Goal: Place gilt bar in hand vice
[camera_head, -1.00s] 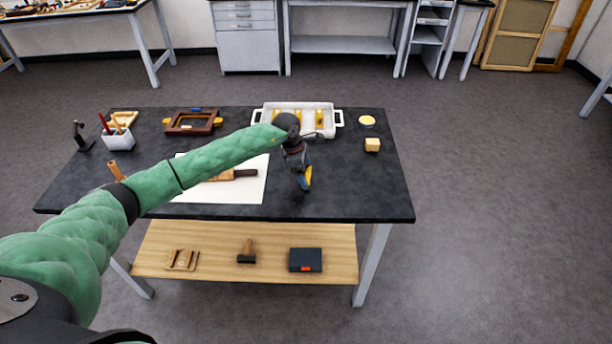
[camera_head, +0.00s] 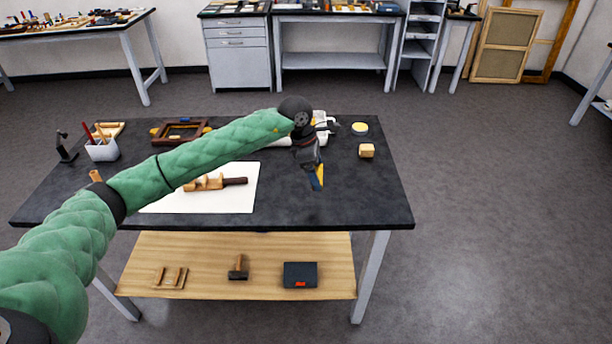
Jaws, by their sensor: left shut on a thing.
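My left gripper (camera_head: 316,180) hangs above the right half of the dark tabletop, pointing down. It is shut on a small yellow piece, the gilt bar (camera_head: 320,177), which shows at the fingertips beside some blue. A wooden tool with a dark handle, seemingly the hand vice (camera_head: 205,184), lies on a white sheet (camera_head: 225,203) at the left-middle of the table. The gripper is well to the right of it and apart from it. My right gripper is not in view.
A white tray (camera_head: 321,117) at the back is mostly hidden by my arm. A brown wooden frame (camera_head: 180,130), a white tool cup (camera_head: 103,150), a yellow round dish (camera_head: 360,128) and a tan block (camera_head: 366,151) stand around. The front right tabletop is clear.

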